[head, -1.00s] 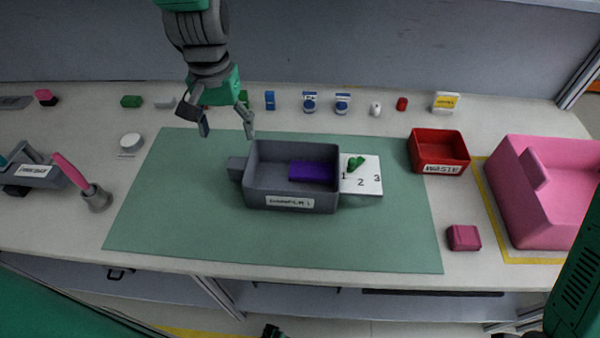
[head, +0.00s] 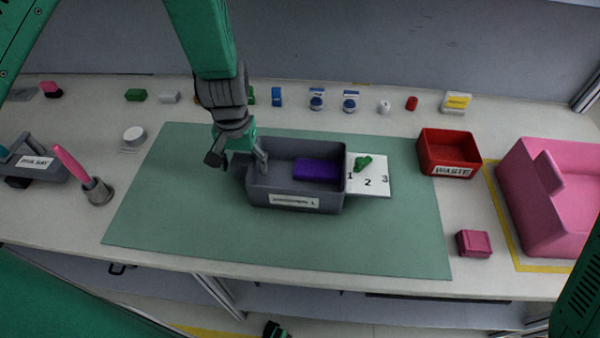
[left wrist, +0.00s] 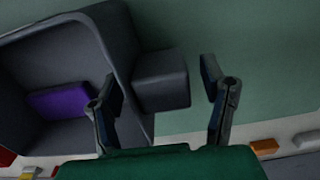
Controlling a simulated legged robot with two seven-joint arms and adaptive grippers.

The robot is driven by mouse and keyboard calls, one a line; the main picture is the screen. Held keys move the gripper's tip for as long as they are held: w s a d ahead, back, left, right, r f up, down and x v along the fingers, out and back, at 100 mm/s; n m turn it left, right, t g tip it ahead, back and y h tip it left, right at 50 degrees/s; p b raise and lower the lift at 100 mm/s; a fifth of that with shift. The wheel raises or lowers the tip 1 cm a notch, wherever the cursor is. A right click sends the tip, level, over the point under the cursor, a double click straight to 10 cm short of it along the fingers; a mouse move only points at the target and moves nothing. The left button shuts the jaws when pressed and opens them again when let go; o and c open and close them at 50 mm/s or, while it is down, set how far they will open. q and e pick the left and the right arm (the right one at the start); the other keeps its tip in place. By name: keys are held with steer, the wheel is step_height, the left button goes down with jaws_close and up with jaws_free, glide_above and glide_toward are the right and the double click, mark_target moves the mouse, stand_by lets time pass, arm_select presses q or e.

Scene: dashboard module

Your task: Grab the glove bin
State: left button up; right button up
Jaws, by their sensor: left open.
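A grey bin (head: 322,203) with a white label, its text too blurred to read surely, sits on the green mat, and a purple block (head: 317,170) lies inside it. The bin also shows in the left wrist view (left wrist: 90,35), with a grey block-like handle (left wrist: 160,80) on its side. My left gripper (head: 238,162) is open at the bin's left end. In the left wrist view, its two fingers (left wrist: 160,88) stand on either side of the handle, with a gap beside it. My right gripper is not in view.
A white card with numbers (head: 381,185) and a green piece touches the bin's right side. A red waste bin (head: 450,170) and a pink bin (head: 560,190) stand to the right. Small items line the back. The front of the green mat (head: 270,240) is clear.

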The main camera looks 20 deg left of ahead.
arm_select(q)
step_height(320, 180, down, 2)
steer(key=shift+w+f, duration=0.1)
steer(key=shift+f, duration=0.15)
jaws_close()
steer(key=shift+r, duration=0.15)
